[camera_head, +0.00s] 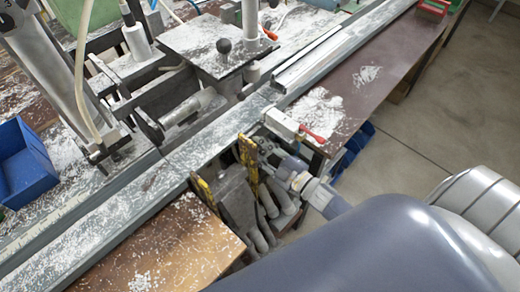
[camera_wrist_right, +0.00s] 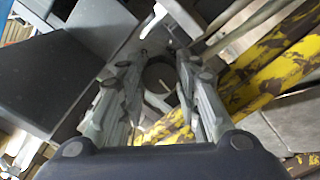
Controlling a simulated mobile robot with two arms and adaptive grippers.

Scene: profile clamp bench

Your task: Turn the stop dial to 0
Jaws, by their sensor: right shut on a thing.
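My right gripper (camera_head: 263,147) reaches in from the lower right to the front of the clamp machine, beside its yellow-black striped parts. In the right wrist view my right gripper (camera_wrist_right: 162,56) has its two fingers on either side of a dark, round part, which looks like the stop dial (camera_wrist_right: 160,74), and is shut on it. The dial's scale and pointer cannot be read, so its setting does not show. In the head view I cannot make out the dial; the gripper seems to cover it. My left gripper is in neither view.
Yellow-black striped bars (camera_wrist_right: 270,75) run close beside the right gripper. A clamp with a red handle (camera_head: 312,134) is just above it. A long metal rail (camera_head: 110,225) crosses the bench. A blue bin (camera_head: 25,175) stands at left. Chips cover much of the bench.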

